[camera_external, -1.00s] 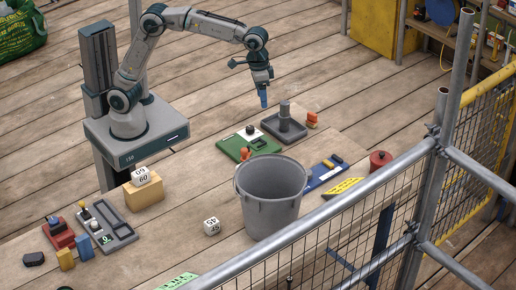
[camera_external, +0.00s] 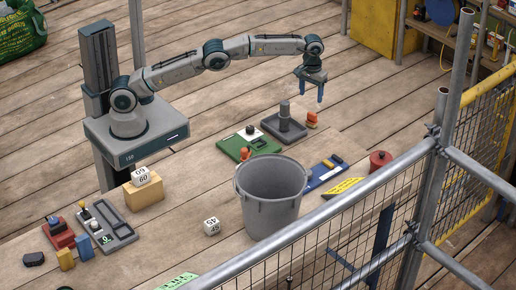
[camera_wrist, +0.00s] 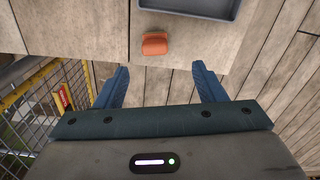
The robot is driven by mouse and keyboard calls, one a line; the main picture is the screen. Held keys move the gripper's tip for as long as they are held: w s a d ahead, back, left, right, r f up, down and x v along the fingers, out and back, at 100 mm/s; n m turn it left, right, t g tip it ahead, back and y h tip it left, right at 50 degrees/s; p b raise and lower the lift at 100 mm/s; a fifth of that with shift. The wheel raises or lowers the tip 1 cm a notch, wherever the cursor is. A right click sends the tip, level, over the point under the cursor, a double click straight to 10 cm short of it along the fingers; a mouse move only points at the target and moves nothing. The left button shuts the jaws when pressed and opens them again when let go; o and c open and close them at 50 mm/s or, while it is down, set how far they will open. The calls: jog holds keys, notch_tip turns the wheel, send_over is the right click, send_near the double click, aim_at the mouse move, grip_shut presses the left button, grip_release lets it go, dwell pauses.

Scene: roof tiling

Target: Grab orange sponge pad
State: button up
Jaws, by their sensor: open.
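An orange sponge pad (camera_external: 312,117) lies at the table's far right edge, just right of a dark grey tray. In the wrist view the orange pad (camera_wrist: 154,44) is near the top centre, in line with the space between my fingers and apart from them. My gripper (camera_external: 307,97) is open and empty, pointing down, above the level of the pad in the external view. Both blue fingers of my gripper (camera_wrist: 161,70) show spread apart in the wrist view. Nothing hides the pad there.
The dark grey tray (camera_external: 270,125) with an upright post (camera_external: 285,110) stands beside the pad. A green board (camera_external: 232,148) with another orange item (camera_external: 246,153) and a large grey bucket (camera_external: 270,215) are nearer. A metal railing (camera_external: 350,209) runs along the front right.

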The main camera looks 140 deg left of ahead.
aim_at(312, 113)
notch_tip(312, 113, down, 7)
jog(key=shift+f, duration=0.2)
jog(key=shift+w+a+f+p, duration=0.2)
jog(key=shift+f+p, duration=0.1)
jog(key=shift+f, duration=0.95)
jog(key=shift+w+a+f+p, duration=0.15)
jog(key=shift+f+p, duration=0.15)
jog(key=shift+f, duration=0.95)
jog(key=shift+d, duration=0.1)
jog(key=c, duration=1)
